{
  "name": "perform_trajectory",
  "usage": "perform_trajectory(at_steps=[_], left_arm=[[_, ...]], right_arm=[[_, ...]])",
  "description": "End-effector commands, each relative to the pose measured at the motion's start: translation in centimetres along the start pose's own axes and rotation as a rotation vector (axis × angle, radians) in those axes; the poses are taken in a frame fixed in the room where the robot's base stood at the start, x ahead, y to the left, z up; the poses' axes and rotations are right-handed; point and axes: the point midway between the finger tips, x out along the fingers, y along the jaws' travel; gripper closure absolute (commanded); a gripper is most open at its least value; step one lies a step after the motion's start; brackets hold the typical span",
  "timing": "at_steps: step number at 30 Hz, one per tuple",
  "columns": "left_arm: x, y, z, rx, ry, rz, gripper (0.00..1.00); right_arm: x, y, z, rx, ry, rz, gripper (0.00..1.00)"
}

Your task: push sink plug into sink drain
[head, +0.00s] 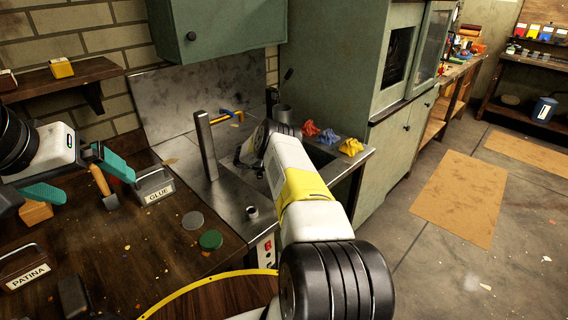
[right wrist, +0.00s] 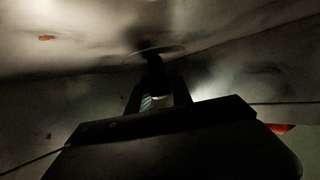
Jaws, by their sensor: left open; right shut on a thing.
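The metal sink (head: 318,157) is set in a steel counter at the middle of the head view. My right arm reaches over it, and its gripper is hidden there in the head view. In the dark right wrist view, my right gripper (right wrist: 157,92) is shut on a dark upright piece, which looks like the sink plug (right wrist: 153,67). A thin dark disc shape shows just beyond it, close to the basin surface. I cannot tell whether the plug touches the drain; the drain is not clear. My left gripper (head: 96,187) is open, with teal fingers, above the wooden bench at left.
A metal post (head: 206,146) stands left of the sink. Open floor lies right.

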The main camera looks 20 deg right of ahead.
Motion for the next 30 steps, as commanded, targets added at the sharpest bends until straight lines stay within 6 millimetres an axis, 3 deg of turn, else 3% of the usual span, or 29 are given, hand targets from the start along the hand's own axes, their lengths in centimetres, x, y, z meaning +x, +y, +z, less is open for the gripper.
perform_trajectory(at_steps=[30], left_arm=[[0.0, 0.0, 0.0, 0.0, 0.0, 0.0, 0.0]], right_arm=[[-1.6, 0.0, -3.8, 0.0, -0.001, 0.0, 1.0]])
